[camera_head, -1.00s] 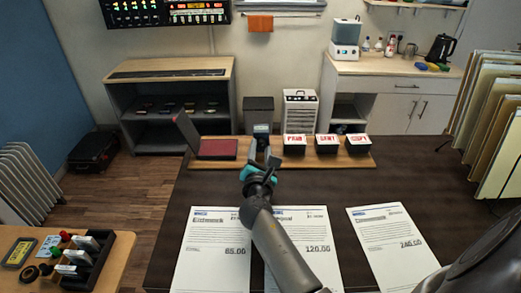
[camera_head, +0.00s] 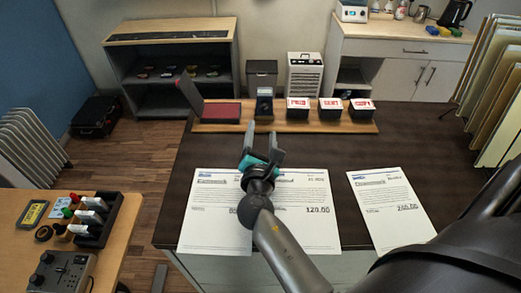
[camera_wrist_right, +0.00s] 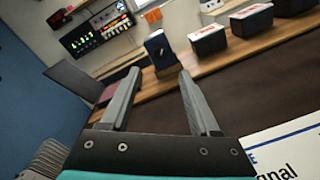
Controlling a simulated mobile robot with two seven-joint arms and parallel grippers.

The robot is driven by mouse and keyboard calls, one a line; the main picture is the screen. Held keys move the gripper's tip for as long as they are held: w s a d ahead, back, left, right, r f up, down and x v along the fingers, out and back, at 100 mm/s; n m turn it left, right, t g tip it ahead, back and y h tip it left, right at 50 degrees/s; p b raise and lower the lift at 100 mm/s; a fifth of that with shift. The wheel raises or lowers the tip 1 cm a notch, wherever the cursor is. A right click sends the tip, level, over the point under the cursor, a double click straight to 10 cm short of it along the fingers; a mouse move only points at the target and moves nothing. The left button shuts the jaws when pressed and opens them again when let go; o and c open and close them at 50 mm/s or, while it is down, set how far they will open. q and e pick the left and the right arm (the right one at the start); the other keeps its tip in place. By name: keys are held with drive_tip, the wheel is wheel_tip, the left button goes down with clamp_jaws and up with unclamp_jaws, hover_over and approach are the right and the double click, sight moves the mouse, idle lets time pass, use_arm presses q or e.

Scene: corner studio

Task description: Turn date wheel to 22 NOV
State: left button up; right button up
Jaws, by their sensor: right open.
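A small dark block-shaped device (camera_head: 264,107), which looks like the date stamp, stands on the wooden board (camera_head: 232,128) at the back of the dark table. It also shows in the right wrist view (camera_wrist_right: 160,50) with a small pale mark on its face; I cannot read a date on it. My right gripper (camera_head: 264,138) is open and empty, in front of the device and apart from it. In the right wrist view, its two fingers (camera_wrist_right: 159,73) point toward the device, which appears just beyond the gap between them. My left gripper is not in view.
An open red ink pad (camera_head: 222,112) sits left of the device, and three red-and-white labelled boxes (camera_head: 331,108) sit right of it. Printed sheets (camera_head: 391,210) lie on the table front. A side table (camera_head: 125,228) at left holds stamps.

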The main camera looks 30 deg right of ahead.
drive_tip(key=v, duration=0.6)
drive_tip(key=shift+s+a, duration=0.15)
drive_tip(key=shift+s, duration=0.05)
